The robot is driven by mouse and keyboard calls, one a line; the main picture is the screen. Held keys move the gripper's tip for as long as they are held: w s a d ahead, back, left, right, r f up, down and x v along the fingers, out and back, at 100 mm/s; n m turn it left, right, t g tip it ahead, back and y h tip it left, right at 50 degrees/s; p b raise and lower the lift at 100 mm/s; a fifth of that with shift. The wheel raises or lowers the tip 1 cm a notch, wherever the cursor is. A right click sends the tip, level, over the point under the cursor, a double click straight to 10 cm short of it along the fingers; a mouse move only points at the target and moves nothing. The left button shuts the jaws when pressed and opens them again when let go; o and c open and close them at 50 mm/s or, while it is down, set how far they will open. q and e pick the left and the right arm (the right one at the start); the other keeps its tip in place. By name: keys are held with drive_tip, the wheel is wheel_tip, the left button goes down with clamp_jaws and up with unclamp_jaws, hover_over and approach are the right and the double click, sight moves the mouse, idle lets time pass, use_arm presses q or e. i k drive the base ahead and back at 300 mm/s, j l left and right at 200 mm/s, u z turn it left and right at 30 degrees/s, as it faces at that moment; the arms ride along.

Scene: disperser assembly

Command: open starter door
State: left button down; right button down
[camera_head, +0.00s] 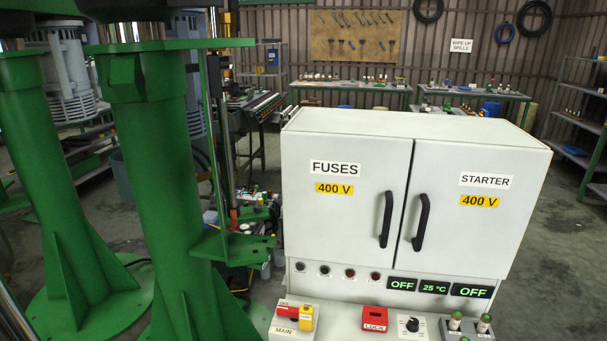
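A white control cabinet (350,124) stands right of centre in the head view. Its right door (465,210) is labelled STARTER and 400 V and is shut. A black vertical handle (421,222) sits near that door's left edge. The left door (340,205), labelled FUSES and 400 V, is also shut, with its own black handle (386,220) near its right edge. The two handles are close together on either side of the centre seam. Neither of my grippers shows in the view.
Below the doors are displays (434,288), a yellow and red MAIN switch (294,318), a red LOCK piece (374,319) and a knob (411,324). Green machine columns (160,190) stand at the left. Benches (350,88) line the back. Floor right of the cabinet is open.

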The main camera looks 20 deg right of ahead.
sight(469, 209)
drive_tip(key=l+z, duration=0.1)
drive_tip(key=z, duration=0.65)
drive_tip(key=i+z, duration=0.15)
drive_tip(key=z, duration=0.25)
drive_tip(key=l+z, duration=0.1)
drive_tip(key=z, duration=0.3)
